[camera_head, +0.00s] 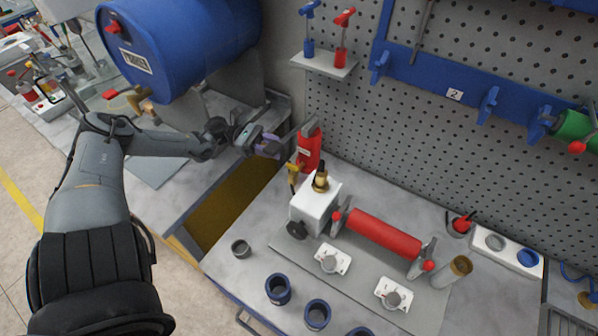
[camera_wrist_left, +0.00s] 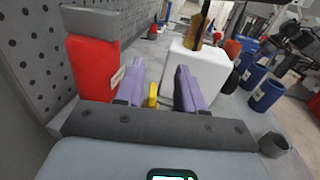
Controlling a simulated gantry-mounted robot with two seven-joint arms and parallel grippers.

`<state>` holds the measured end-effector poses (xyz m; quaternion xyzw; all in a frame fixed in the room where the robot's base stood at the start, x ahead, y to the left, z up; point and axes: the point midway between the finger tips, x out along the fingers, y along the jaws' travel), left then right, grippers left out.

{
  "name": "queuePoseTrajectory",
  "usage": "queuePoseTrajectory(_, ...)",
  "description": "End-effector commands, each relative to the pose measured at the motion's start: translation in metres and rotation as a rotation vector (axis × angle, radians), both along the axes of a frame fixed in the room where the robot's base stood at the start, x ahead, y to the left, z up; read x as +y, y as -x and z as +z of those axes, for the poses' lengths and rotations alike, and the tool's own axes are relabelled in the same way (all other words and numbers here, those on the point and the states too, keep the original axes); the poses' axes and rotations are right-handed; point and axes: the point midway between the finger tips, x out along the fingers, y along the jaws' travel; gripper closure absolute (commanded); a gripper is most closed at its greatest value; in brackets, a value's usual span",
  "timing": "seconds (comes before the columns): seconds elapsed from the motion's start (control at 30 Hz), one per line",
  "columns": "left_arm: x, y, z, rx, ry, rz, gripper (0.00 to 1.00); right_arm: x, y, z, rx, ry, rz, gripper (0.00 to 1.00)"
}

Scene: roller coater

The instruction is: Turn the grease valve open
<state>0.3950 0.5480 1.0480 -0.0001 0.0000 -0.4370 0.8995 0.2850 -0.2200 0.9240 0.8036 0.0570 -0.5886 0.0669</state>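My left gripper (camera_head: 270,146) is beside a red canister (camera_head: 309,150) at the back left corner of the bench. In the left wrist view its two purple fingers (camera_wrist_left: 158,88) are apart, so it is open. A small yellow valve handle (camera_head: 293,173) stands at the canister's lower front left; I take it for the grease valve. In the left wrist view the yellow handle (camera_wrist_left: 153,94) shows in the gap between the fingers, partly hidden by the gripper body. I cannot tell whether they touch it. The red canister (camera_wrist_left: 93,68) fills the left there. My right gripper is not in view.
A white block (camera_head: 315,208) with a brass fitting (camera_head: 321,178) stands close to the handle. A red roller (camera_head: 384,233) lies beyond it to the right. Blue cups (camera_head: 278,289) line the front. A pegboard (camera_head: 440,130) rises behind. A blue drum (camera_head: 180,45) is at upper left.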

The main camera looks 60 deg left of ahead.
Motion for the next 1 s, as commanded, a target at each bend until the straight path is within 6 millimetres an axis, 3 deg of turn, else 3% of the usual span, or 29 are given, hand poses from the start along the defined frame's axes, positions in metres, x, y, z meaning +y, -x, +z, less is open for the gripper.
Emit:
queuePoseTrajectory(0.03, 0.000, 0.000, -0.014, 0.000, 0.000, 0.000, 0.62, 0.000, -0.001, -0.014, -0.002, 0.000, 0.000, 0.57)
queuePoseTrajectory(0.33, 0.000, 0.000, -0.052, -0.001, -0.001, 0.000, 0.62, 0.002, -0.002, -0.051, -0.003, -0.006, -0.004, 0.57)
queuePoseTrajectory(0.57, -0.004, -0.004, -0.058, -0.001, 0.000, -0.001, 0.62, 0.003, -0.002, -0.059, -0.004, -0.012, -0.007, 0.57)
queuePoseTrajectory(1.0, -0.047, -0.037, -0.059, -0.003, 0.000, -0.002, 0.62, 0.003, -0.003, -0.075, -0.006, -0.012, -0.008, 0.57)
